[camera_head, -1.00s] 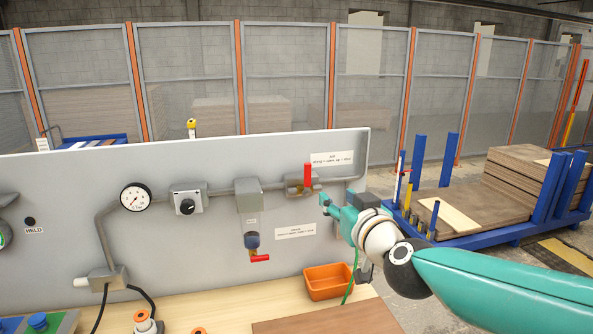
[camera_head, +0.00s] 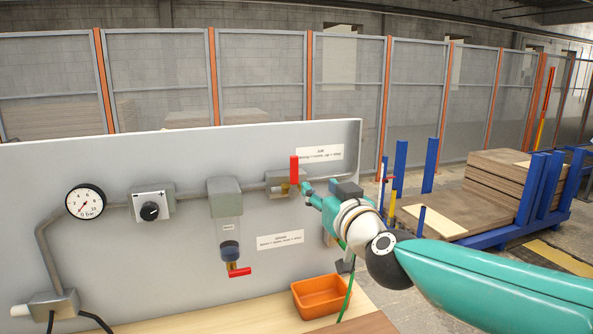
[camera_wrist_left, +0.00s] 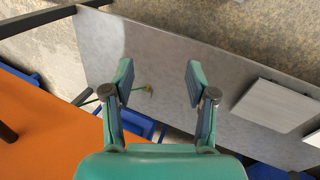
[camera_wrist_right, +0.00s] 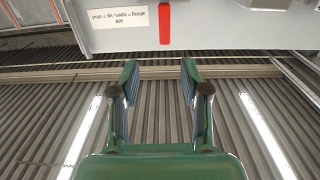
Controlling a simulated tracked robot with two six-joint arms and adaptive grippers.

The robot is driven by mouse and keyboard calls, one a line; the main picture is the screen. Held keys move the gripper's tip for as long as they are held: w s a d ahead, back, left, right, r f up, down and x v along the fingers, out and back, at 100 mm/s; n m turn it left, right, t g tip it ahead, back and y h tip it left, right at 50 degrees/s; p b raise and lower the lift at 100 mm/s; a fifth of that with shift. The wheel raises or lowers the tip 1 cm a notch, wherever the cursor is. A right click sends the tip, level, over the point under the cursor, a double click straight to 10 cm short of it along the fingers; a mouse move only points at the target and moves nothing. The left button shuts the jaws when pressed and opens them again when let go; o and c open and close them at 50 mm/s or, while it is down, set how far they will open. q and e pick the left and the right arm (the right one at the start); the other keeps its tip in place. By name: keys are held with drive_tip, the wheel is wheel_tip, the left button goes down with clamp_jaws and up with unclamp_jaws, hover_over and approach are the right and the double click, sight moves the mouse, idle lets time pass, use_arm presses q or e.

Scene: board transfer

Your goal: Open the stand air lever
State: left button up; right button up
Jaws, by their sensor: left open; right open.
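My right gripper (camera_head: 306,190) is just right of the valve, close to the lever's lower end; touching cannot be told in the head view. In the right wrist view my right gripper (camera_wrist_right: 159,75) is open and empty, with the red lever (camera_wrist_right: 165,24) beyond its fingertips. My left gripper (camera_wrist_left: 159,75) is open and empty in the left wrist view, away from the lever.
A second red lever (camera_head: 239,272) sits under the filter bowl (camera_head: 230,245). A gauge (camera_head: 85,201) and a regulator knob (camera_head: 150,211) are further left. An orange bin (camera_head: 322,297) stands on the bench below my right arm. A blue board rack (camera_head: 480,235) is at the right.

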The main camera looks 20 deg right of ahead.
sight(295, 169)
drive_tip(key=w+p, duration=0.1)
drive_tip(key=w, duration=0.4)
drive_tip(key=w+p, duration=0.1)
drive_tip(key=w, duration=0.4)
drive_tip(key=w+a+p, duration=0.1)
drive_tip(key=w, duration=0.3)
drive_tip(key=shift+w, duration=0.4)
